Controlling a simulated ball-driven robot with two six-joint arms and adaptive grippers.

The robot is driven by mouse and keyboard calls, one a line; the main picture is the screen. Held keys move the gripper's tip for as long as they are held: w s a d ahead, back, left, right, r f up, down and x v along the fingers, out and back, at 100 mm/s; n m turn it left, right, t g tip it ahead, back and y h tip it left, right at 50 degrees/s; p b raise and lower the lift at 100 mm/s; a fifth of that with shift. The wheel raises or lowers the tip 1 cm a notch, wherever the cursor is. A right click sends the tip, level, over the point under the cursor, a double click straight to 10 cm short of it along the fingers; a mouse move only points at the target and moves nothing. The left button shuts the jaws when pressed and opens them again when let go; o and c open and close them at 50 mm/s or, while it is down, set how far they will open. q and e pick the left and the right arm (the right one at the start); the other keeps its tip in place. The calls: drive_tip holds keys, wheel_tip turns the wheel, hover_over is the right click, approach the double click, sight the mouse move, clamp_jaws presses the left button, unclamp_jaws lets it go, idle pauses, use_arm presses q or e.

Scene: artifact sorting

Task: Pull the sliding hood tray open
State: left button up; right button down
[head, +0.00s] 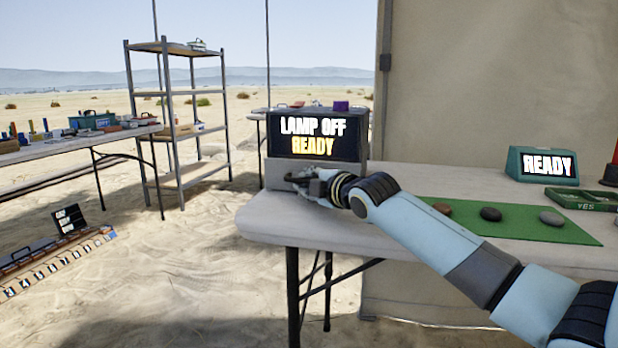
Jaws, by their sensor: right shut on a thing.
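The hood (366,135) is a dark box on the near table's left end, and its screen reads "LAMP OFF READY". The sliding tray (277,174) is the grey front below the screen. It looks flush with the hood or nearly so, though the arm hides part of it. My right gripper (306,184) is at the tray's front, shut on what seems to be its handle. The handle is mostly hidden by the fingers. My left gripper is not in view.
The near table (440,182) holds a green mat (540,232) with several stones, a green "READY" display (541,165) and a green "YES" tray (580,198). Shelving (170,118) and another loaded table (70,145) stand left. Sand in front of the hood is clear.

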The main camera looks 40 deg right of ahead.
drive_tip(key=s+a+p, duration=0.1)
drive_tip(key=a+p, duration=0.1)
drive_tip(key=s+a+r+p, duration=0.1)
drive_tip(key=s+a+p, duration=0.1)
drive_tip(key=shift+s, duration=0.2)
drive_tip(key=s+a+p, duration=0.1)
drive_tip(key=a, duration=0.1)
drive_tip(key=s+a+p, duration=0.2)
drive_tip(key=shift+s+a+f, duration=0.15)
drive_tip(key=shift+s, duration=0.15)
drive_tip(key=shift+s+a+f, duration=0.25)
drive_tip(key=shift+s+a, duration=0.1)
drive_tip(key=shift+a, duration=0.05)
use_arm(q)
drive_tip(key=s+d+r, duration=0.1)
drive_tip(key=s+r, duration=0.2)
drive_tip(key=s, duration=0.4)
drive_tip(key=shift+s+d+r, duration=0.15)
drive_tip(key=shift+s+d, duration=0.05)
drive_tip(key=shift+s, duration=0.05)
use_arm(e)
drive_tip(key=c, duration=1.4)
unclamp_jaws()
drive_tip(key=shift+s, duration=0.15)
